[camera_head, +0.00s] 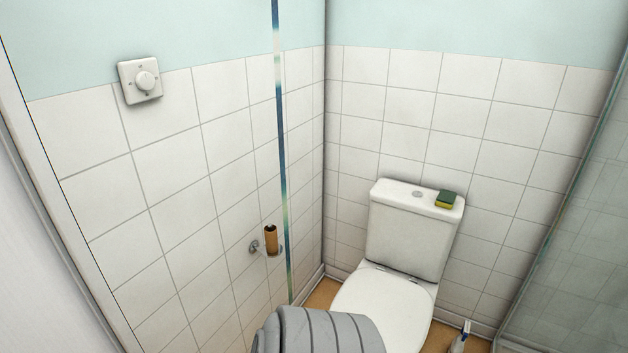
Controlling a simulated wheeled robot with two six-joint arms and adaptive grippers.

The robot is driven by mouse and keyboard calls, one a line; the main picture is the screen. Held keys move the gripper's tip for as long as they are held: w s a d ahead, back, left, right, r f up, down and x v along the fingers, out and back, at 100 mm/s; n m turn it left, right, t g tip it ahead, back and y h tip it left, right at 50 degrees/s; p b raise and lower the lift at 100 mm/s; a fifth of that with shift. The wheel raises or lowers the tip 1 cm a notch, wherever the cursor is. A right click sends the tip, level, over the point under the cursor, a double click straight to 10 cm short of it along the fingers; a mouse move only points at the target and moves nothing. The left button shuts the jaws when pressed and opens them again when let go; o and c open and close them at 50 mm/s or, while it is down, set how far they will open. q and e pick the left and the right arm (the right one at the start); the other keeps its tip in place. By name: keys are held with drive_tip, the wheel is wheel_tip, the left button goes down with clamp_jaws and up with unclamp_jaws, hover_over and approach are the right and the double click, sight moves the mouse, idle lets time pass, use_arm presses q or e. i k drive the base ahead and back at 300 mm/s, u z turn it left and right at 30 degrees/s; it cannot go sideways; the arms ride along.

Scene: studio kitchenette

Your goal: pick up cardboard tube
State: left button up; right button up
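The cardboard tube (271,239) is brown and stands roughly upright at the small wall holder (256,247), on the tiled left wall. It is beside a thin vertical glass edge.
A white toilet (386,306) with its lid down stands in the corner. A green and yellow sponge (446,199) lies on its cistern. A grey ribbed rounded object (318,332) fills the bottom centre.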

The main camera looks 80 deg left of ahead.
sight(271, 238)
drive_tip(key=u, duration=3.1)
drive_tip(key=k, duration=0.3)
drive_tip(key=z, duration=0.95)
drive_tip(key=i, duration=1.3)
drive_tip(key=u, duration=0.25)
